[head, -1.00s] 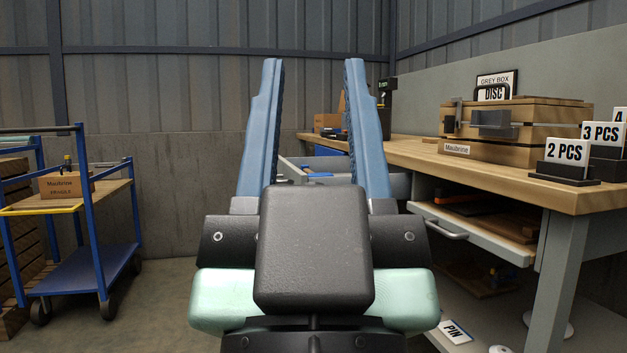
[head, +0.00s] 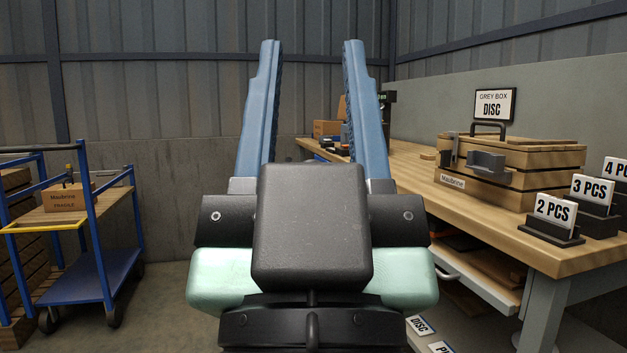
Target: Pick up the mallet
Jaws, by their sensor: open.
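My gripper (head: 312,45) is open, with its two blue fingers pointing up and apart in the middle of the head view. Nothing shows between the fingers except the far wall and the back end of the bench. I cannot make out a mallet in this view. The gripper's body and fingers hide part of the wooden workbench (head: 405,170) and whatever lies behind them.
A wooden crate (head: 540,155) stands on the bench, with a GREY BOX DISC sign (head: 495,104) behind it. Number signs, such as 2 PCS (head: 554,211), stand at the front right. An open drawer (head: 490,290) juts out below. A blue cart (head: 90,280) stands left.

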